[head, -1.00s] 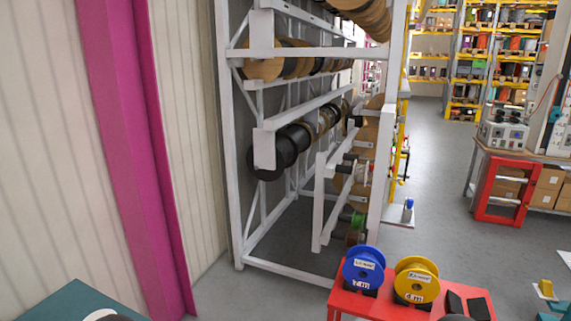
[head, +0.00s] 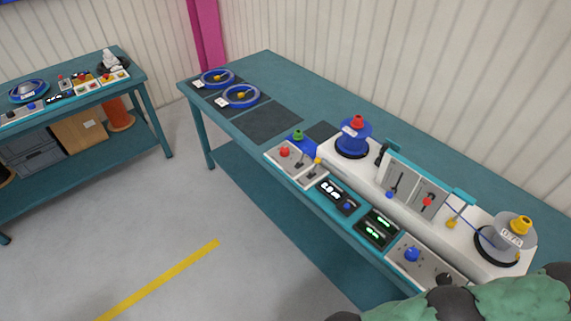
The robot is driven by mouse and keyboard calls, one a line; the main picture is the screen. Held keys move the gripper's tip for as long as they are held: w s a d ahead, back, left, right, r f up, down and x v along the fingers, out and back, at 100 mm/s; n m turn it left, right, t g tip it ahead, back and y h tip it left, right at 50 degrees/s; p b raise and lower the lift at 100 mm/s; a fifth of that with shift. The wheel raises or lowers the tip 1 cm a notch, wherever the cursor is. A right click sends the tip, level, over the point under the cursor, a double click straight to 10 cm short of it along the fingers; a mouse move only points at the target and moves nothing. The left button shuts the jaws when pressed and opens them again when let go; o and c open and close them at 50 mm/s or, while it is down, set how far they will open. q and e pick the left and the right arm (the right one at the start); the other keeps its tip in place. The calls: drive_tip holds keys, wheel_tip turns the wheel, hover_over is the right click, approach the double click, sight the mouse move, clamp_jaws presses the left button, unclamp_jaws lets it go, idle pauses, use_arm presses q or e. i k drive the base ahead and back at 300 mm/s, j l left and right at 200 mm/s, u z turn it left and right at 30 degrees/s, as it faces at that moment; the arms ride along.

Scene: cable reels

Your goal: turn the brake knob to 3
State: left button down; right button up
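A long teal bench (head: 420,145) in the head view carries a winding machine with a blue reel (head: 352,140) and a grey reel (head: 512,232). Along its front edge is a row of control panels. The right-hand panel has a blue knob (head: 411,254) and a black knob (head: 446,279). I cannot tell which is the brake knob or read its setting; the markings are too small. A green and dark shape, likely my arm, covers the bottom right corner, close to the black knob. Neither gripper's fingers show.
A left-hand panel holds a red button (head: 285,152) and small levers. A dark display (head: 338,196) and a green-lit display (head: 377,228) sit between the panels. Blue rings (head: 240,96) lie at the bench's far end. Another workbench (head: 150,78) stands at left, with open floor between.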

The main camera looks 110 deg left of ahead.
sight(284, 152)
drive_tip(key=u, duration=3.5)
